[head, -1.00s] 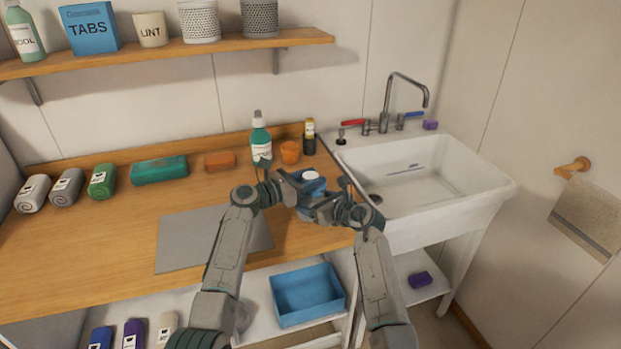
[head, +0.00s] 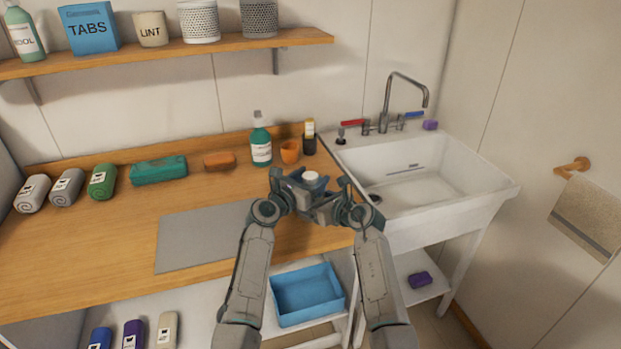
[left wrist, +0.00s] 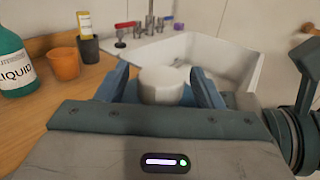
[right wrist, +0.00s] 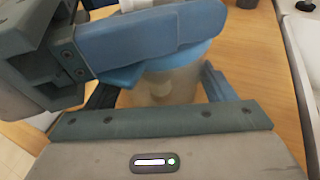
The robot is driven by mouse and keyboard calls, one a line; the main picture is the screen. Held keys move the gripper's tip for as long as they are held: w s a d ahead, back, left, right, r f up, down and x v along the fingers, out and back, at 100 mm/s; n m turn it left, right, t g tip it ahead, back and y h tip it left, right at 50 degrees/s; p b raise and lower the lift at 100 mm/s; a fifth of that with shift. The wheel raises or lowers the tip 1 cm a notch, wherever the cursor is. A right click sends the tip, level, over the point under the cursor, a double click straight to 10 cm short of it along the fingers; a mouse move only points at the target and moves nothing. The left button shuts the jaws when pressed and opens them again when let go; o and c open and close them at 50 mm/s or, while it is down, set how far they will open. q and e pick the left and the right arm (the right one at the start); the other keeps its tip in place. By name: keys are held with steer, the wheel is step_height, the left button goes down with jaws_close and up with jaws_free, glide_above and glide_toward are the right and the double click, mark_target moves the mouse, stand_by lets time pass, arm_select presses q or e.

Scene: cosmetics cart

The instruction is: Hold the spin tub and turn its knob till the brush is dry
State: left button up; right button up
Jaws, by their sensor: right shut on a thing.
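The spin tub has a translucent body (right wrist: 178,84), a blue lid (right wrist: 190,58) and a white knob (head: 311,176) on top. It is above the counter's right part, near the sink. My right gripper (right wrist: 160,82) is shut on the tub's body, one finger on each side. My left gripper (head: 306,181) is at the lid. In the left wrist view its open fingers stand on either side of the knob (left wrist: 163,84), with a gap visible. In the right wrist view a left finger covers part of the lid and knob. A pale shape shows inside the tub; I cannot make out the brush clearly.
The white sink (head: 425,175) is to the right. A grey mat (head: 200,238) lies bare at left. A blue bin (head: 307,295) sits below.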

arm_select(q)
steer(key=v, duration=1.2)
steer(key=shift+r, duration=0.1)
steer(key=w+a+m+g+h, duration=0.3)
steer(key=w+m+g+h, duration=0.1)
steer(key=g+h, duration=0.1)
steer(key=x, duration=1.1)
steer(key=shift+d+r, duration=0.15)
steer(key=shift+d, duration=0.25)
